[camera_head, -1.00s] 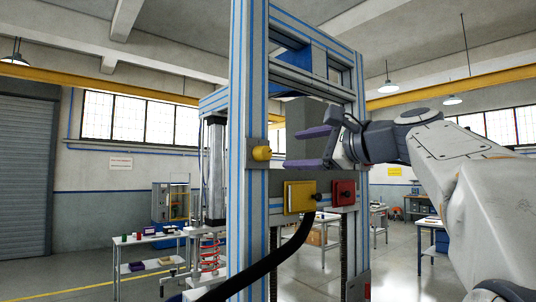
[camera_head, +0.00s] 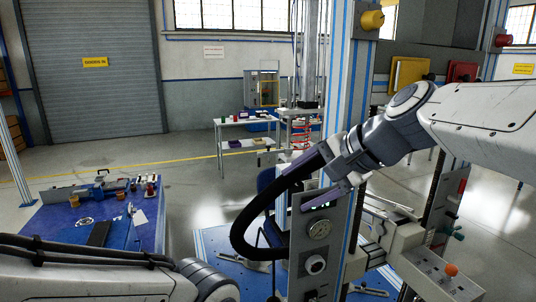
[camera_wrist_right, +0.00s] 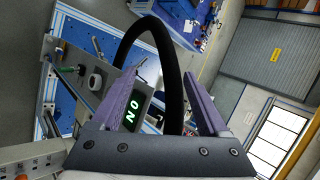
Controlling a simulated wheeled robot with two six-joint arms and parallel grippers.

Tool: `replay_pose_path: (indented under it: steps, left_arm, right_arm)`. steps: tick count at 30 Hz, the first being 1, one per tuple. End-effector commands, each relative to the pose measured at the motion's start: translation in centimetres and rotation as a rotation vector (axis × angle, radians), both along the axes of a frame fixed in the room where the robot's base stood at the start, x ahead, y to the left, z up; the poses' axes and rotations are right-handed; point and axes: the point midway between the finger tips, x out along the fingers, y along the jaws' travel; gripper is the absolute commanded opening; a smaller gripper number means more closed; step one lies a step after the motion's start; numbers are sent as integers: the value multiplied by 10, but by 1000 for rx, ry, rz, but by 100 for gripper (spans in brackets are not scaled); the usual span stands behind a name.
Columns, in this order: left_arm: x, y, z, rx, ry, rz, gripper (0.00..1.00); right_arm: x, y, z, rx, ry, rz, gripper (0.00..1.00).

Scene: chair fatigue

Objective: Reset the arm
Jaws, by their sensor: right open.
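My right gripper (camera_head: 294,188) is open, its two purple fingers pointing left and down in the head view, in front of the tall blue-striped frame (camera_head: 343,95). In the right wrist view, the gripper (camera_wrist_right: 155,75) has empty space between its fingers, with a black hose (camera_wrist_right: 171,70) curving across that space. In the head view, the hose (camera_head: 240,225) loops from near the fingers down to the left. Part of my left arm (camera_head: 90,280) crosses the bottom left, and its gripper is out of view.
A grey panel with a gauge (camera_head: 319,229) and knob stands below the right gripper. A box with an orange knob (camera_head: 451,270) is at lower right. A blue table (camera_head: 55,222) with tools is at left.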

Motion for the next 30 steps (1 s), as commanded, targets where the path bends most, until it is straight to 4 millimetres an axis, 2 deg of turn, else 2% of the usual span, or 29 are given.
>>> replay_pose_path:
  steps: [1, 3, 6, 9, 12, 15, 18, 30]
  left_arm:
    - [0, 0, 0, 0, 0, 0, 0]
    - [0, 0, 0, 0, 0, 0, 0]
    - [0, 0, 0, 0, 0, 0, 0]
    - [0, 0, 0, 0, 0, 0, 0]
    - [0, 0, 0, 0, 0, 0, 0]
    - [0, 0, 0, 0, 0, 0, 0]
    - [0, 0, 0, 0, 0, 0, 0]
    - [0, 0, 0, 0, 0, 0, 0]
  right_arm:
    - [-22, 19, -30, -83, 24, 115, 77]
    - [-55, 36, -70, -211, 38, 282, 77]
    - [-107, 49, -124, -394, 46, 549, 77]
    - [-156, 47, -169, -560, 33, 824, 77]
    - [-195, 37, -201, -692, 8, 1066, 77]
    - [-219, 25, -221, -779, -17, 1237, 77]
    - [-229, 19, -230, -821, -31, 1323, 77]
    - [-230, 18, -231, -826, -33, 1331, 77]
